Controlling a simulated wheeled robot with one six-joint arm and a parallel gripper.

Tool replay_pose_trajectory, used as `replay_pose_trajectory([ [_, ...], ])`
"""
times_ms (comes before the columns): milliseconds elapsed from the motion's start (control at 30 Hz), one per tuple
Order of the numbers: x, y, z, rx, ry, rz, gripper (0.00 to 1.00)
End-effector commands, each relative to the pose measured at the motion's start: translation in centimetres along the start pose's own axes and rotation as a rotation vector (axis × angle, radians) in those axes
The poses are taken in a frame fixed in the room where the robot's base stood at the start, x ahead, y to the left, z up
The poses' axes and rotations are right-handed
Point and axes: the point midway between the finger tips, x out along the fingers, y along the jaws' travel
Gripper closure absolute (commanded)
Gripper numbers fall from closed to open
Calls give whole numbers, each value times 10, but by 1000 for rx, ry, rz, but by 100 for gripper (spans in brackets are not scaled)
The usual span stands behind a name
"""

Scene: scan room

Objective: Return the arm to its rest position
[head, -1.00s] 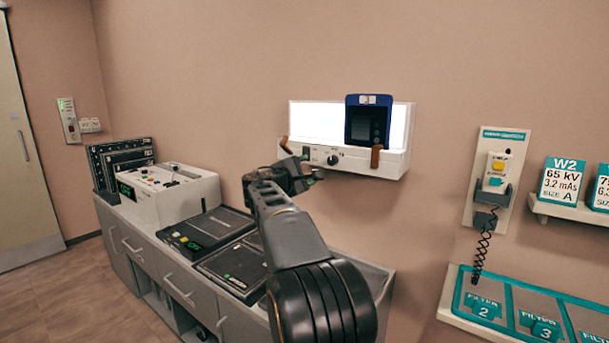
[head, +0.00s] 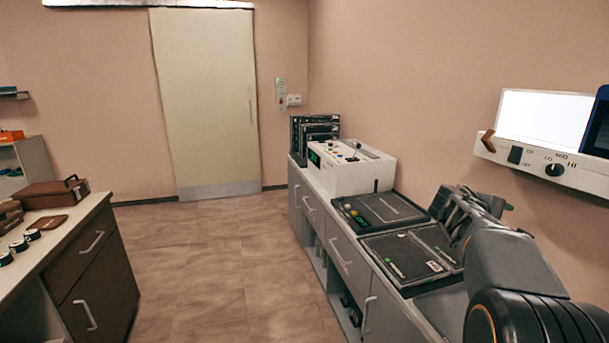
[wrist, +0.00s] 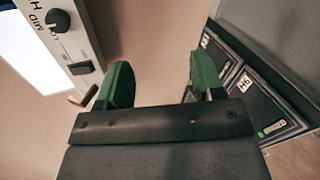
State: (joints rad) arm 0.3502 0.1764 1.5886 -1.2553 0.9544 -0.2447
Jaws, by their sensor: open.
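My gripper shows in the wrist view (wrist: 160,88) with its two green fingers spread apart and nothing between them. In the head view my arm is at the lower right, folded above the counter (head: 378,315), and the gripper (head: 500,203) is small and partly hidden there. It is near the wall, left of and below the lit viewer box (head: 545,118). In the wrist view the viewer's control panel (wrist: 82,35) is at the upper left, close to the left finger but apparently apart.
Two dark flat cases (head: 380,209) lie on the counter beside a white control console (head: 345,170). A second cabinet (head: 95,265) with a brown case (head: 55,191) stands at the left. Open floor (head: 230,270) runs between them to a closed door (head: 207,105).

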Motion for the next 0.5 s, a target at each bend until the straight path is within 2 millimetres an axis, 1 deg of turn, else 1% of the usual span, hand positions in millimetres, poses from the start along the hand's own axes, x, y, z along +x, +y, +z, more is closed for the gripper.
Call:
replay_pose_trajectory([
  [33, -16, -27, 2, 73, 34, -121, 39],
  [67, -27, -45, 3, 121, 54, -199, 39],
  [100, -45, -67, 5, 188, 76, -304, 39],
  [167, -78, -99, 9, 282, 102, -459, 39],
  [200, -102, -119, 13, 340, 113, -560, 39],
  [267, -138, -144, 20, 419, 124, -699, 39],
  [300, -161, -159, 26, 464, 128, -784, 39],
  [333, -178, -168, 31, 495, 130, -843, 39],
  [367, -195, -177, 36, 522, 132, -898, 39],
  [400, -216, -186, 43, 552, 135, -966, 39],
  [500, -261, -202, 60, 599, 151, -1098, 39],
])
